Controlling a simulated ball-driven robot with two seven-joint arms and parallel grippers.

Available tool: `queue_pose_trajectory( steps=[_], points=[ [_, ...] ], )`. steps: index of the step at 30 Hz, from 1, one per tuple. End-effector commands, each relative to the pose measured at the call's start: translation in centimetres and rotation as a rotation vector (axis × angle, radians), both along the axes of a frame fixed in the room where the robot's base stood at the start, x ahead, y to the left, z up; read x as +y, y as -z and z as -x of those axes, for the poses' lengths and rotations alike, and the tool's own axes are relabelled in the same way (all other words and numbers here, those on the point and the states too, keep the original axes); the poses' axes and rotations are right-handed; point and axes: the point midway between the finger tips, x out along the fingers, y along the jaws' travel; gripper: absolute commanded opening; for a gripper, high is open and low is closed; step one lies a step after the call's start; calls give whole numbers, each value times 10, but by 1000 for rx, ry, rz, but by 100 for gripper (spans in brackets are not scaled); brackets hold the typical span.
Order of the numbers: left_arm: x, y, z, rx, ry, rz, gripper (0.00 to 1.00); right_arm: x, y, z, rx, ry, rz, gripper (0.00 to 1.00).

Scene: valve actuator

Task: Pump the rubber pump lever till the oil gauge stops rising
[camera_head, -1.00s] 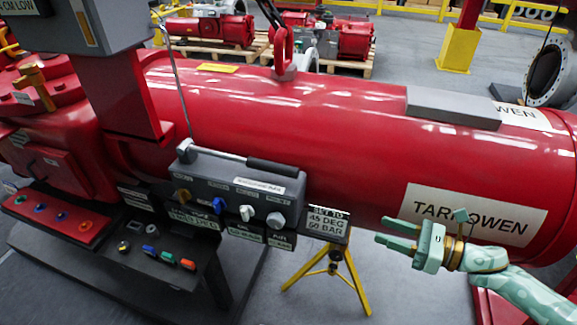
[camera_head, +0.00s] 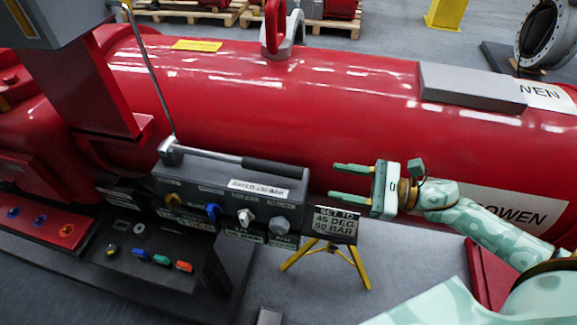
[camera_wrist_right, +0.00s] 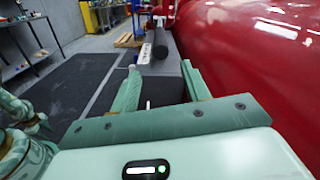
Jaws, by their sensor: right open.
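The pump lever (camera_head: 212,153) lies along the top of a grey control box (camera_head: 225,188), with a silver rod and a black rubber grip (camera_head: 272,166) at its right end. My right gripper (camera_head: 350,182) is open and empty, to the right of the grip and apart from it, with its fingers pointing left. In the right wrist view my two fingers (camera_wrist_right: 160,85) are spread, and the dark end of the grip (camera_wrist_right: 160,51) shows beyond them. No oil gauge can be made out. My left gripper is not in view.
The large red cylinder (camera_head: 300,100) runs behind the control box and close to my right gripper. A sign (camera_head: 334,224) on a yellow stand (camera_head: 328,262) is below the gripper. Colored knobs line the box front. Grey floor (camera_head: 400,270) is free at front right.

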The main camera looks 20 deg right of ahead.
Motion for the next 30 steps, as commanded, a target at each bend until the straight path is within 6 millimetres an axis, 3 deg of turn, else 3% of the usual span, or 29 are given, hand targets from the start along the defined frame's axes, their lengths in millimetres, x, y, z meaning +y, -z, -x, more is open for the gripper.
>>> queue_pose_trajectory(
  steps=[6,12,18,26,27,30],
  points=[
    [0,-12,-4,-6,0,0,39,48,-5,-34,-6,0,-2,46],
    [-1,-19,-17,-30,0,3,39,80,-3,-56,-3,0,-1,46],
    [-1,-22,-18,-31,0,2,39,94,-1,-65,-1,1,0,46],
    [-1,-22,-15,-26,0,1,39,96,0,-66,1,0,1,46],
    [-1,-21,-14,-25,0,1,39,95,0,-66,1,0,1,44],
    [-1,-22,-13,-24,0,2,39,95,0,-66,1,0,1,16]
  ],
)
